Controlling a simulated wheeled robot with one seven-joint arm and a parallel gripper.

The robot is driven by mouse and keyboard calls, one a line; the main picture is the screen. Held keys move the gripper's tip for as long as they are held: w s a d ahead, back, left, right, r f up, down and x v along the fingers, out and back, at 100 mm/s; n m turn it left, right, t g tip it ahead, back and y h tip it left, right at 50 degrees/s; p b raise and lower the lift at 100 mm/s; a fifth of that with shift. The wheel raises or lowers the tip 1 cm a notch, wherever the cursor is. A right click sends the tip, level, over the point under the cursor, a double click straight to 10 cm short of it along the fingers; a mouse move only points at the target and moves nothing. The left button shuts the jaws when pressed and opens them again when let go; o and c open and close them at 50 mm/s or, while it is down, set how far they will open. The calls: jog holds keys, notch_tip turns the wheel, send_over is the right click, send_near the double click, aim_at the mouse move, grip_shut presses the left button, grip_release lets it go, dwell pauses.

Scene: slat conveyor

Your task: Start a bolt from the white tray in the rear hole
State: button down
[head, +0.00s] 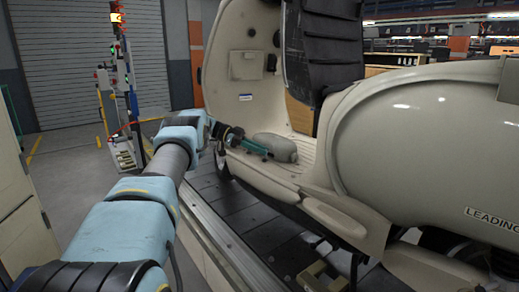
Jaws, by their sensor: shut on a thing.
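My arm reaches from the lower left to a cream scooter body (390,130). My gripper (262,151), at the end of a dark wrist, is over the edge of the scooter's footboard (292,182). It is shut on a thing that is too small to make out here. A narrow teal part shows at the gripper's end, beside a rounded beige-grey lump (277,146) on the footboard. I cannot tell whether they touch. I cannot make out the rear hole, any bolt or the white tray.
The scooter stands over a dark slat conveyor (215,195) with a pale metal side rail (222,255). A post with lights and cables (122,90) stands at the back left. Clear floor (75,175) lies left of my arm.

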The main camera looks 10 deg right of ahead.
jog(key=shift+s+a+r+n+t+p, duration=0.15)
jog(key=shift+n+t+p, duration=0.25)
jog(key=shift+p, duration=0.4)
